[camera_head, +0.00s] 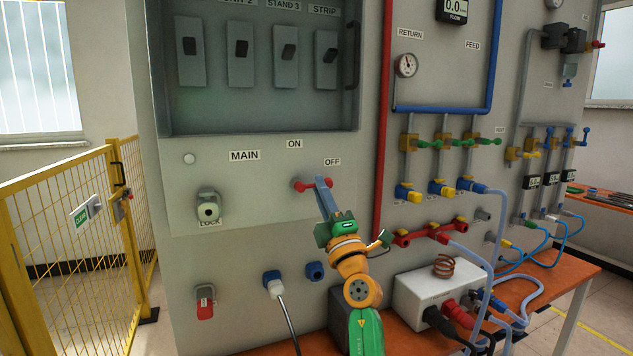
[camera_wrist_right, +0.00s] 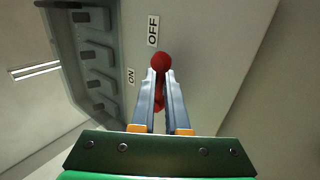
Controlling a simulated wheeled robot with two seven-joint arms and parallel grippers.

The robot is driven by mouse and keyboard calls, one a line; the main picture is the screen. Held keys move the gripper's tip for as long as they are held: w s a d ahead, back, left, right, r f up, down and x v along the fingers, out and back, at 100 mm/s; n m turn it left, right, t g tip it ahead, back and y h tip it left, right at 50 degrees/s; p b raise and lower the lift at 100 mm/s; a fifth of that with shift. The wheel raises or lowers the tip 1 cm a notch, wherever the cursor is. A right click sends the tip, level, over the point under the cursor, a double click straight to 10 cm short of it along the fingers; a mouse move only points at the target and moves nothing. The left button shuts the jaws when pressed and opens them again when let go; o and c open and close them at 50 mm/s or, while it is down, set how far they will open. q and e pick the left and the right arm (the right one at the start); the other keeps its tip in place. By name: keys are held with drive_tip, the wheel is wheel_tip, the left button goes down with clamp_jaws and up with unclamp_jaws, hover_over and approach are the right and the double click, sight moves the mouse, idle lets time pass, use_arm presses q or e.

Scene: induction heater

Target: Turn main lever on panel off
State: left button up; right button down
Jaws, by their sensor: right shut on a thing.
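The red main lever (camera_head: 301,185) is on the grey panel below the ON and OFF labels. It lies roughly sideways, with a red end showing on each side of my fingers. My right gripper (camera_head: 323,184) is shut on it. In the right wrist view the lever's round red end (camera_wrist_right: 161,61) sticks out past the fingertips (camera_wrist_right: 160,78), close to the OFF label (camera_wrist_right: 153,30). More red shows between the fingers; the rest is hidden by them. My left gripper is not in view.
A LOCK knob (camera_head: 208,207) is left of the lever. Above is a recessed box of switches (camera_head: 240,50). A red pipe (camera_head: 384,120) and red valves (camera_head: 430,233) are to the right. A white box (camera_head: 425,292) with cables stands on the orange bench below.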

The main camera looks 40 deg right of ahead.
idle(0.4)
drive_tip(key=c, duration=0.9)
unclamp_jaws()
drive_tip(key=shift+d, duration=0.2)
drive_tip(key=shift+o, duration=1.1)
drive_tip(key=shift+s+d+f, duration=0.1)
drive_tip(key=shift+s+d, duration=0.05)
drive_tip(key=shift+d, duration=0.1)
drive_tip(key=b+v, duration=0.1)
drive_tip(key=v, duration=0.6)
drive_tip(key=shift+s+d, duration=0.1)
drive_tip(key=shift+d, duration=0.05)
